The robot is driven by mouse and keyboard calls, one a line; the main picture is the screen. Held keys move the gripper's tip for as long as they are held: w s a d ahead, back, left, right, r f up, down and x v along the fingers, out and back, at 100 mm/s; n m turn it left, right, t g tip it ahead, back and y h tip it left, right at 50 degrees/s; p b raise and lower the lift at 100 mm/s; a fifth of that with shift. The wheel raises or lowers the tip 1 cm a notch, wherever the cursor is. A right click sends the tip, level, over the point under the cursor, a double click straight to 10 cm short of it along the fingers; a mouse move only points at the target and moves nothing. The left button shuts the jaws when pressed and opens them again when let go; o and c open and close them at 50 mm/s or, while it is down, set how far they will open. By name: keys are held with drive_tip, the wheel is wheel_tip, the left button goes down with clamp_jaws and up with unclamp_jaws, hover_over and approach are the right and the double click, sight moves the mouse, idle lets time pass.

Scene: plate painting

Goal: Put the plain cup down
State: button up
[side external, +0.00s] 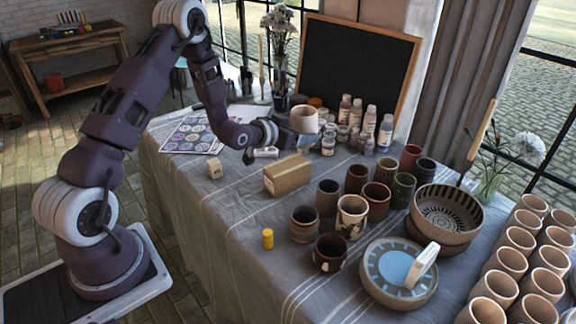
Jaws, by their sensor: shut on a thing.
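The plain cup (304,118) is pale, undecorated clay. My gripper (291,137) is shut on it, with the cup at the far end of the hand, toward the back of the table. The cup looks upright; whether its base touches the table or hangs above it cannot be told, as the hand and nearby jars crowd its lower part. The fingertips are small and partly hidden at this distance.
Paint jars and bottles (368,127) stand just right of the held cup. A cardboard-coloured block (287,176) lies in front. Several glazed cups (351,214), a bowl (446,216) and a blue-painted plate (377,267) fill the right. The cloth's left front is mostly clear.

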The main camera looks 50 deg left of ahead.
drive_tip(key=y, duration=0.1)
hover_over(284, 168)
drive_tip(key=shift+n, duration=0.5)
wheel_tip(284, 168, down, 10)
drive_tip(key=shift+a+r, duration=0.1)
drive_tip(key=o, duration=1.7)
drive_tip(key=shift+f, duration=0.2)
drive_tip(key=shift+c, duration=0.2)
drive_tip(key=shift+r, duration=0.1)
